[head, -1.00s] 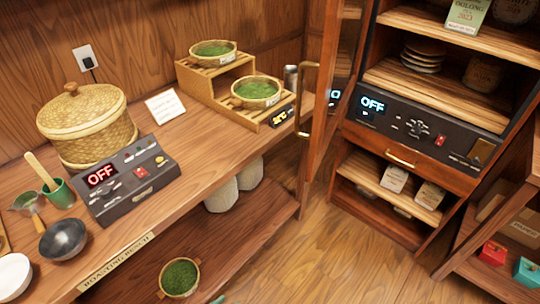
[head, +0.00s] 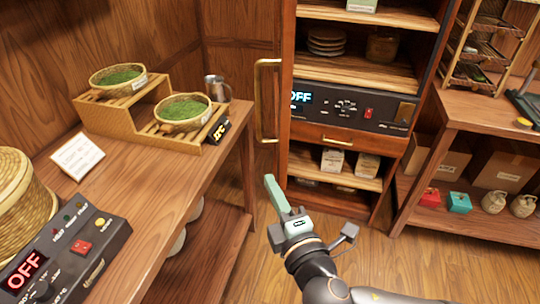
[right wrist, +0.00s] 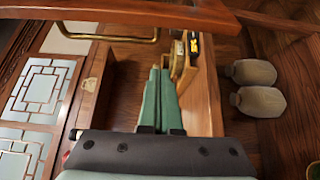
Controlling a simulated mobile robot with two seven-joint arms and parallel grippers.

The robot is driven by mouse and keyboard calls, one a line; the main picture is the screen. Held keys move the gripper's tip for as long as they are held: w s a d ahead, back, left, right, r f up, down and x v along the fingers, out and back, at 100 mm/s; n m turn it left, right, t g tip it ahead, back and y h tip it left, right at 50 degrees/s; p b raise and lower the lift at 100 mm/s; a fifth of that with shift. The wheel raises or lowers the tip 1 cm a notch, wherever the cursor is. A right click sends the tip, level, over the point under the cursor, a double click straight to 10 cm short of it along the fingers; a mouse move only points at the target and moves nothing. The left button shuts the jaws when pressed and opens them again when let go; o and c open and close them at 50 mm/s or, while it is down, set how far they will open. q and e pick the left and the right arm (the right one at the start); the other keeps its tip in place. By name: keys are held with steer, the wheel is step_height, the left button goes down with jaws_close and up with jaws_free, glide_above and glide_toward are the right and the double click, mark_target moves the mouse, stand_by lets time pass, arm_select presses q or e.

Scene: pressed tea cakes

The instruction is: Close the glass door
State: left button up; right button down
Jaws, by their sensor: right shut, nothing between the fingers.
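The glass door stands open at the left side of the tall wooden cabinet (head: 360,68). In the head view it is almost edge-on, so its wooden frame (head: 287,60) shows and its glass barely does. Its long brass handle (head: 260,100) sticks out to the left. My right gripper (head: 272,184), with pale green fingers, is shut and empty, below the handle in the picture and apart from it. In the right wrist view the shut fingers (right wrist: 160,75) point toward a brass handle bar (right wrist: 107,38) under a wooden rail. My left gripper is out of view.
A wooden counter (head: 165,215) on the left holds tea baskets on a stepped stand (head: 135,125) and a metal jug (head: 216,88). A low shelf unit (head: 440,125) stands at the right. Wooden floor (head: 230,275) is free between them.

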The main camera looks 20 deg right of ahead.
arm_select(q)
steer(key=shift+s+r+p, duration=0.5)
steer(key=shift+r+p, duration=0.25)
steer(key=shift+p, duration=0.15)
arm_select(e)
steer(key=w+d, duration=0.3)
steer(key=w, duration=0.5)
steer(key=shift+d, duration=0.2)
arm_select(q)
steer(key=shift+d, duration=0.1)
